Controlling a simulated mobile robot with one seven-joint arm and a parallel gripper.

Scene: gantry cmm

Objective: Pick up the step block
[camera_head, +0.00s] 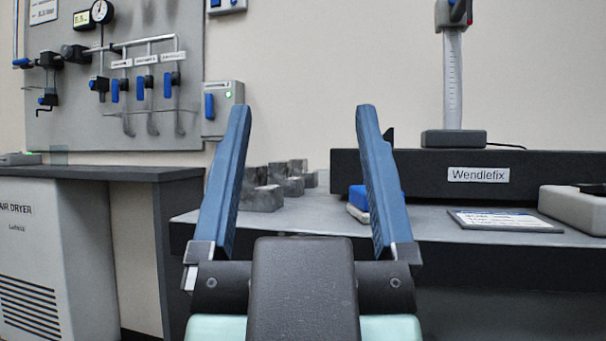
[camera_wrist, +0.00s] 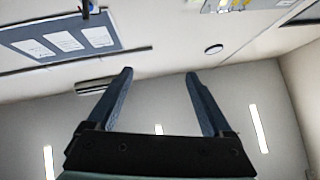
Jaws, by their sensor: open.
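Grey metal blocks with stepped outlines (camera_head: 265,198) stand on the grey table (camera_head: 310,214), seen between the fingers of my gripper (camera_head: 306,108) in the head view. They are partly hidden behind the left finger, and I cannot tell for sure which one is the step block. My gripper is open and empty, its two blue fingers pointing up, well in front of the table. In the wrist view my gripper (camera_wrist: 158,74) is also open, with only walls and ceiling beyond it. No block shows there.
A blue and white item (camera_head: 358,200) sits partly behind the right finger. A dark beam labelled Wendlefix (camera_head: 520,172) runs along the table, with a flat card (camera_head: 505,221) and a grey case (camera_head: 575,208) at right. An air dryer (camera_head: 35,260) stands left.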

